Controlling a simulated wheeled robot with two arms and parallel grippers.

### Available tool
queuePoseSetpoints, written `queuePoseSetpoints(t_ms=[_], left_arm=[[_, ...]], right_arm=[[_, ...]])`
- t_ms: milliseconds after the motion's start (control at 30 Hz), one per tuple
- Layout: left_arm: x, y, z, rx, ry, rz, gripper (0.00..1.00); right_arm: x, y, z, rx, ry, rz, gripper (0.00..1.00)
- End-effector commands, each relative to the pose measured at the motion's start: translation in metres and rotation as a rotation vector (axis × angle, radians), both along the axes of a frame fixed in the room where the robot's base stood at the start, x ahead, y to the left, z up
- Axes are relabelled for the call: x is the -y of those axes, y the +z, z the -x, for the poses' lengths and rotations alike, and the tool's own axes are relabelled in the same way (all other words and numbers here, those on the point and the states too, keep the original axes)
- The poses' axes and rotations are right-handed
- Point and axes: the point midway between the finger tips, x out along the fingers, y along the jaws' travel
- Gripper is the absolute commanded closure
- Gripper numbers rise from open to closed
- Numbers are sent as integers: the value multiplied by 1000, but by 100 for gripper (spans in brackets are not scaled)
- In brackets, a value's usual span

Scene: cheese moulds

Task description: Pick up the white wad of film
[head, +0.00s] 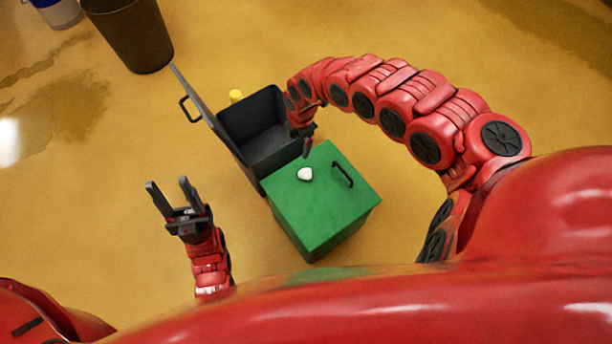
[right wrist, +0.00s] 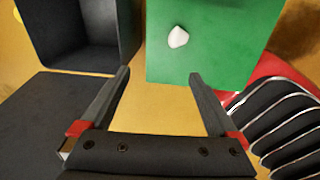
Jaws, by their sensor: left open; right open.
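The white wad of film (head: 305,174) is a small, rounded lump lying on top of the green box (head: 318,225), left of the black handle on its lid. It also shows in the right wrist view (right wrist: 178,37), beyond the fingertips. My right gripper (right wrist: 162,75) is open and empty, with the wad ahead of it and apart from it. In the head view my right gripper (head: 306,145) is above the far edge of the green box, its fingers hard to make out. My left gripper (head: 168,190) is open and empty, well left of the green box.
An open dark grey bin (head: 262,158) with its lid (head: 200,105) swung up stands behind and left of the green box. A yellow object (head: 236,96) shows behind it. A brown bucket (head: 130,35) and a white-and-blue bucket (head: 58,12) stand far left. The floor at left is clear.

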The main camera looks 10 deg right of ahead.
Motion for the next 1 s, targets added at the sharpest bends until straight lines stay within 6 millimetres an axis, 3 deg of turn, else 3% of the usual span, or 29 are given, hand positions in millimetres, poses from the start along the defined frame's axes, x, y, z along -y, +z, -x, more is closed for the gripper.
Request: queuePoseSetpoints(t_ms=[33,133,367,467,633,867,1000], left_arm=[[0,-2,0,0,0,0,50],[0,-10,0,0,0,0,50],[0,-54,0,0,0,0,50],[0,-64,0,0,0,0,50],[0,-71,0,0,0,0,50],[0,-75,0,0,0,0,50],[0,-84,0,0,0,0,50]], right_arm=[[15,-3,10,-30,22,40,5],[27,-13,20,-62,43,71,5],[26,-66,23,-70,44,70,5],[24,-87,23,-70,46,68,5],[24,-115,21,-65,45,68,5],[24,-130,20,-62,45,69,5],[21,-152,21,-67,43,68,5]])
